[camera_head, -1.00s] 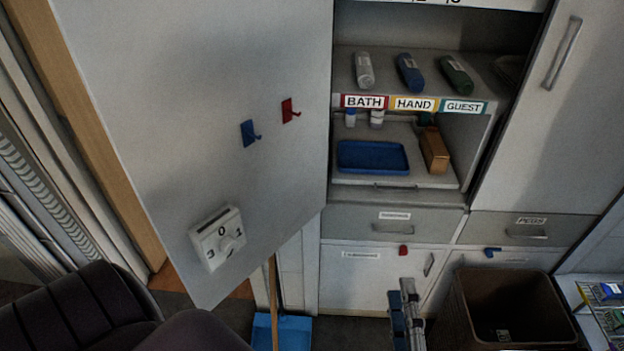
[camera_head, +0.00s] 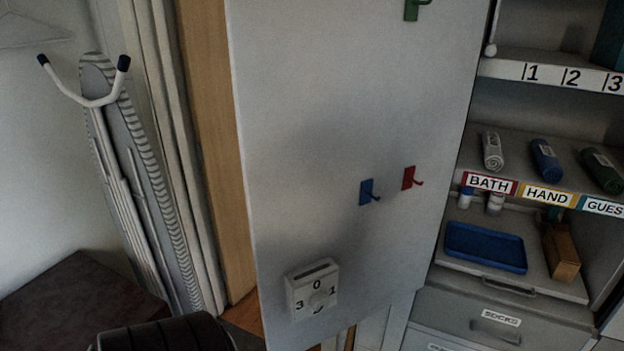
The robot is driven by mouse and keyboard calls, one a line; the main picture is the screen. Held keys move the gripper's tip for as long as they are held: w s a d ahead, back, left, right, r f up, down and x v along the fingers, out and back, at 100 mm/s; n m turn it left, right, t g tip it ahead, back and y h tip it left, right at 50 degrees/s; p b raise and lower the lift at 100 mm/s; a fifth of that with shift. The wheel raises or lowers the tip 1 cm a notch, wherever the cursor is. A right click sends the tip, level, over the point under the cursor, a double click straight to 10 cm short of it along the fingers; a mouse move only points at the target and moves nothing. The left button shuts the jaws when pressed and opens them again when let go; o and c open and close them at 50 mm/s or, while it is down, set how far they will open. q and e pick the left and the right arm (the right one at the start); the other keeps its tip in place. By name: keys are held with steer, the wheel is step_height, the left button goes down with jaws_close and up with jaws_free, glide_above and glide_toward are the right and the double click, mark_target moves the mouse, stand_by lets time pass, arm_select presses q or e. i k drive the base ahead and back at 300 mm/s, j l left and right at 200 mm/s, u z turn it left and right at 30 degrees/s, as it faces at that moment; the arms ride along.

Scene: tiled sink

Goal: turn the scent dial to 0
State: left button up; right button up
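The scent dial (camera_head: 322,298) is a round pale knob on the front of a small white box (camera_head: 294,307). The box is fixed low on a grey door panel (camera_head: 330,130) and has a dark slot in its top. I read 0 above the knob, 1 to its right and 3 to its left; the mark below is unclear. The way the knob points is too small to tell. Neither of my grippers can be made out in this view.
Blue (camera_head: 367,192) and red (camera_head: 409,178) hooks stick out above the box. An ironing board (camera_head: 135,190) leans at left. Open shelves with rolled towels, a blue tray (camera_head: 485,247) and a socks drawer (camera_head: 500,322) are at right.

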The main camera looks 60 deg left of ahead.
mark_target(318, 302)
steer(key=u, duration=1.75)
